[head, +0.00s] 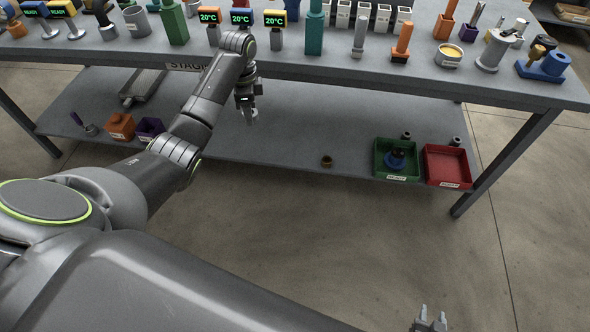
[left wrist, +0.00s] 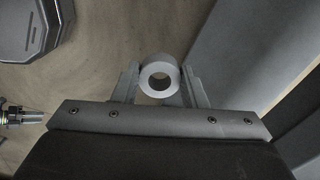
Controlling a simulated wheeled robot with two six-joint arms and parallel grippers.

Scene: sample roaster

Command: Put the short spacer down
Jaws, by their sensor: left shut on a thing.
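A short grey spacer, a hollow ring, sits between the fingertips of my left gripper (left wrist: 160,92) in the left wrist view; the spacer (left wrist: 161,60) shows its round opening there. In the head view my left gripper (head: 249,112) hangs just in front of the bench's top edge with the spacer (head: 251,119) at its tips. The spacer is held in the air; the floor shows behind it in the wrist view. My right gripper (head: 430,318) is at the bottom of the head view, fingers apart and empty.
The bench top (head: 330,70) is crowded along its back. The lower shelf (head: 270,130) has free room in the middle.

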